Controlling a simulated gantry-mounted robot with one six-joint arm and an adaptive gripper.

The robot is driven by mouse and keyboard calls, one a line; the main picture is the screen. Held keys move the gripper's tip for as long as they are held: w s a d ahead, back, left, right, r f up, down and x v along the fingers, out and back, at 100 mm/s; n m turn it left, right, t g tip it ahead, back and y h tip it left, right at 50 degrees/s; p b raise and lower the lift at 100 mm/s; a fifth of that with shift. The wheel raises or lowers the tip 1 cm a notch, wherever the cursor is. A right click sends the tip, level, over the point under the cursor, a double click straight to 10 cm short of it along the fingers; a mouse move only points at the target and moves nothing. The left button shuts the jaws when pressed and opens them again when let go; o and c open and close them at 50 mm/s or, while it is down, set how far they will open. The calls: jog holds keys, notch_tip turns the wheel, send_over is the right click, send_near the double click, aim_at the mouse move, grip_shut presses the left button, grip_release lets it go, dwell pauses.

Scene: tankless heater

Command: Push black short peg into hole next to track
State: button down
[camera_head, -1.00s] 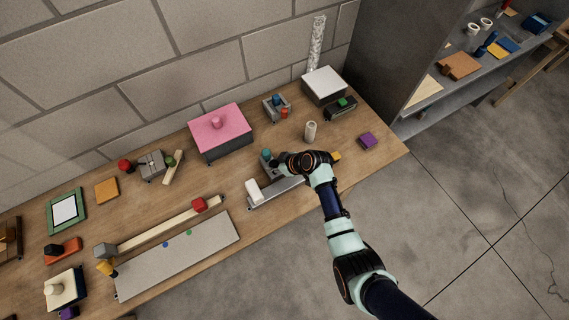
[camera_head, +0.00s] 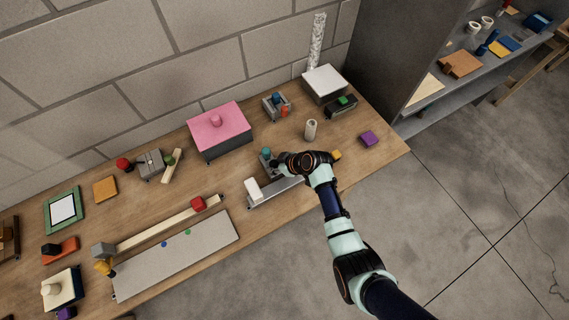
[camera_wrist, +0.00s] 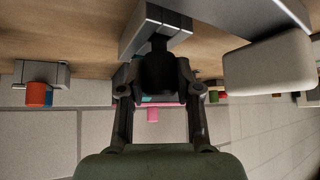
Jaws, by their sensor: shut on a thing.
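My gripper (camera_wrist: 158,88) is shut on the black short peg (camera_wrist: 158,70) in the wrist view. The peg's narrower end points at a grey block (camera_wrist: 150,22) and overlaps its face; I cannot tell how deep it sits, and the hole itself is hidden. The grey track (camera_wrist: 265,12) runs beside the block, with a white slider block (camera_wrist: 268,64) near it. In the head view, my gripper (camera_head: 281,164) is at the right of the grey block with a teal knob (camera_head: 266,153), just behind the track (camera_head: 276,189). The peg cannot be made out there.
A pink-topped box (camera_head: 218,128) and a small grey fixture (camera_head: 275,106) stand behind. A beige cylinder (camera_head: 310,130) is close behind my wrist, and a purple block (camera_head: 368,138) lies to the right. A long grey panel (camera_head: 178,255) lies at the left front.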

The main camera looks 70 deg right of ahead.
jog(key=shift+f+b, duration=0.75)
jog(key=shift+f, duration=0.15)
dwell(0.6)
jog(key=c, duration=0.7)
grip_release()
jog(key=v, duration=1.2)
